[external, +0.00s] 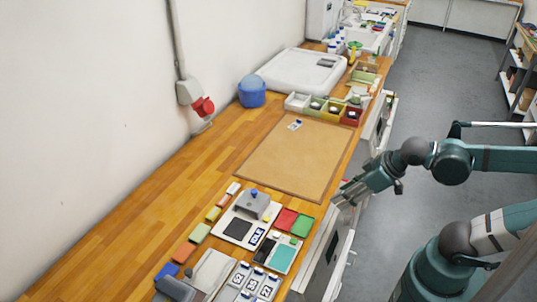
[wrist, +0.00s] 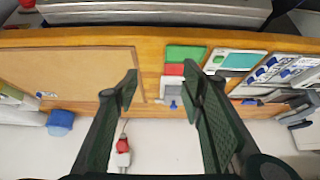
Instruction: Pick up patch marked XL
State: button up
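A small pale patch with a dark mark (external: 295,124) lies near the far end of the tan mat (external: 290,165); it also shows in the wrist view (wrist: 46,95). Several white pieces with dark marks (external: 266,289) sit in a tray at the near end of the bench, and another white label (external: 257,236) lies beside the grey press. I cannot read which is marked XL. My gripper (external: 340,195) is over the bench's right edge, beside the mat's near right corner. In the wrist view my gripper (wrist: 160,80) is open and empty, apart from all patches.
A grey press (external: 252,204) stands near the mat, with red (external: 286,220) and green (external: 302,226) pads beside it. Small coloured bins (external: 332,110) line the mat's far end. A blue tub (external: 252,91) stands by the wall. Most of the mat is bare.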

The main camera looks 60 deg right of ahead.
jog(key=shift+c, duration=0.9)
jog(key=w+d+r+m+g+p, duration=0.1)
jog(key=w+d+r+m+p, duration=0.1)
jog(key=w+d+r+m, duration=0.25)
jog(key=w+d+r+m+g+p, duration=0.1)
jog(key=w+d+r+p, duration=0.3)
jog(key=w, duration=0.4)
jog(key=w+d+r+m+g+h+p, duration=0.1)
jog(key=w+d+r+m+g+p, duration=0.25)
jog(key=w+d, duration=0.95)
jog(key=w+d+f+m+p, duration=0.25)
jog(key=w+d, duration=0.25)
jog(key=d, duration=0.3)
jog(key=w+d+f+m+p, duration=0.1)
jog(key=w+d+f+m, duration=0.1)
jog(key=w+d+m, duration=0.45)
jog(key=shift+w+d+f+m+g+y+p, duration=0.15)
jog(key=shift+w+d+f+m+g+p, duration=0.45)
jog(key=shift+d+f, duration=2.05)
jog(key=shift+s+d+f+m+t+y+p, duration=0.2)
jog(key=shift+d+f+p, duration=0.85)
jog(key=shift+d, duration=2.95)
jog(key=shift+w+d+f+m+g+y+p, duration=0.15)
jog(key=shift+w+d+f+m+g+p, duration=0.4)
jog(key=shift+d+f, duration=2.2)
jog(key=shift+s+d+r, duration=0.1)
jog(key=shift+d+r, duration=0.4)
jog(key=shift+d, duration=0.1)
